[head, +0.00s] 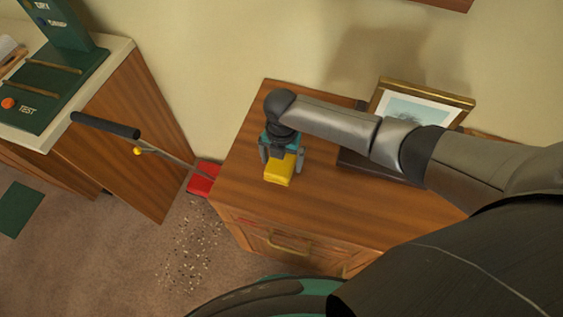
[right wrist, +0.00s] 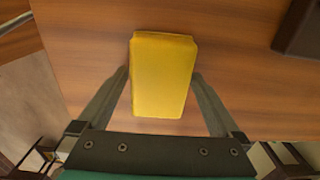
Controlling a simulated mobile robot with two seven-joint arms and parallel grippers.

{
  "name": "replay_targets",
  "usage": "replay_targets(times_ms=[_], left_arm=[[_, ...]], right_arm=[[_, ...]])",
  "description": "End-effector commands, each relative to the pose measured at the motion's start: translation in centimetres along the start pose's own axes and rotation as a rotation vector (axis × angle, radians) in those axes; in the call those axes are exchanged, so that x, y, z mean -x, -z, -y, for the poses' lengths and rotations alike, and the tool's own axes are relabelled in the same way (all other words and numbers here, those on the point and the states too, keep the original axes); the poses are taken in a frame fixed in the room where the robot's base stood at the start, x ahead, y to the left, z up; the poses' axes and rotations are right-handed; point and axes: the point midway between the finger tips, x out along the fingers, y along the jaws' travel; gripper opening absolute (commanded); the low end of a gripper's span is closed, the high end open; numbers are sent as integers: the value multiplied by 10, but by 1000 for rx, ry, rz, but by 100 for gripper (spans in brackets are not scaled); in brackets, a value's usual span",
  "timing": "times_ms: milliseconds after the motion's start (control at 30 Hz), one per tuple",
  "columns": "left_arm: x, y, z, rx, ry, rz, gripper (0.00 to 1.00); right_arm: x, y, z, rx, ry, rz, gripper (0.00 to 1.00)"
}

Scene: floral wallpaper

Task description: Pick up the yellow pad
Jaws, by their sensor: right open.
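The yellow pad (head: 279,170) lies on the wooden cabinet top, near its left side. It is a plain yellow block, and in the right wrist view the pad (right wrist: 163,75) sits between the two fingers. My right gripper (head: 279,164) is over the pad, pointing down, with a finger on each side. In the right wrist view the right gripper (right wrist: 162,78) is open, and small gaps show beside the pad near the fingertips. I cannot tell how high the fingertips are above the wood. My left gripper is not in view.
The wooden cabinet (head: 240,185) also bears a gold-framed picture (head: 415,103) on a dark base at the right. A red dustpan (head: 204,179) with a long black handle stands left of it. Debris (head: 195,240) lies on the carpet. A green test panel (head: 50,85) is at the far left.

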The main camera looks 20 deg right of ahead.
Motion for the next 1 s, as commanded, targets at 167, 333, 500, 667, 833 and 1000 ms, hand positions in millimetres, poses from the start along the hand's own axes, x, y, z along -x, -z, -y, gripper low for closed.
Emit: replay_targets(times_ms=[167, 333, 500, 667, 833, 1000], left_arm=[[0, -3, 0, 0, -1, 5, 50], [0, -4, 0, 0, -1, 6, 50], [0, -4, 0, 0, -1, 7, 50], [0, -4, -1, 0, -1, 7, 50], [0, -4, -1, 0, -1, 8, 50], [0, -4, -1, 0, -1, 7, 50]], right_arm=[[0, 0, 0, 0, 0, 0, 93], [1, 0, 0, 0, 0, 0, 74], [1, 0, 0, 0, 0, 0, 55], [1, 0, 0, 0, 0, 0, 37], [1, 0, 0, 0, -1, 0, 24], [2, 0, 0, 0, -1, 0, 24]])
